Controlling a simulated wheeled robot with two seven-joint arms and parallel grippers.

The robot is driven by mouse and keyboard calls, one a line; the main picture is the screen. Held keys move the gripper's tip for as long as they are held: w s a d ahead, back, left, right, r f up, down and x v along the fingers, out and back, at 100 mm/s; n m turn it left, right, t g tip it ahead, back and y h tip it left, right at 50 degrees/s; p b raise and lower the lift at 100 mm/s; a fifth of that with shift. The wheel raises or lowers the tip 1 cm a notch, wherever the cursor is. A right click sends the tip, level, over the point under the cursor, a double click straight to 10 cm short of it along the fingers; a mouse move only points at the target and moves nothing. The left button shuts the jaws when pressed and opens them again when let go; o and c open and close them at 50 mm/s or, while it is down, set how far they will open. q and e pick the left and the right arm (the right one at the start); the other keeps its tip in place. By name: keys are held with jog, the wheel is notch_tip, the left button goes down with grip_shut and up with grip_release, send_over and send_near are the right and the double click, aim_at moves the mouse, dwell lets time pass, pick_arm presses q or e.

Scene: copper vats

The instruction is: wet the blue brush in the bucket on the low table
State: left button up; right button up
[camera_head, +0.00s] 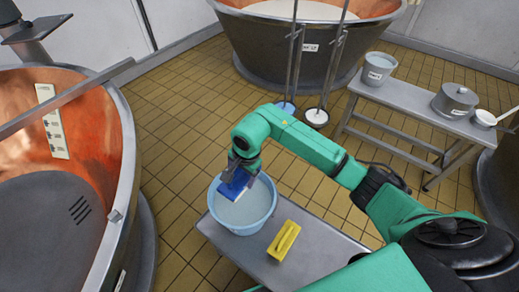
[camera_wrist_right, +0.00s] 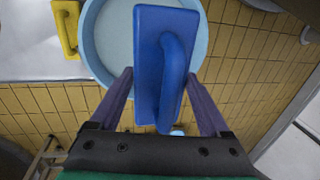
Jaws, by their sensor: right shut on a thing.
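A light blue bucket (camera_head: 243,211) with pale liquid in it stands on the low grey table (camera_head: 222,240). My right gripper (camera_head: 246,172) is above the bucket and shut on the blue brush (camera_head: 235,187). In the right wrist view the blue brush (camera_wrist_right: 158,65) lies between the fingers of the gripper (camera_wrist_right: 160,85), with the bucket (camera_wrist_right: 95,45) behind it. I cannot tell whether the brush touches the liquid. My left gripper is not in view.
A yellow brush (camera_head: 284,240) lies on the low table beside the bucket. A copper vat (camera_head: 85,130) stands at left, another (camera_head: 295,50) at the back. Tiled floor lies between.

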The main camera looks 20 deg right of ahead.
jog(key=shift+s+a+f+b, duration=0.15)
jog(key=shift+s+f+b, duration=0.1)
jog(key=shift+f+b, duration=0.25)
notch_tip(320, 180, down, 12)
jog(key=b, duration=1)
jog(key=shift+r, duration=0.1)
notch_tip(320, 180, up, 12)
jog(key=p, duration=0.7)
jog(key=shift+r+p, duration=0.1)
jog(key=shift+p, duration=0.25)
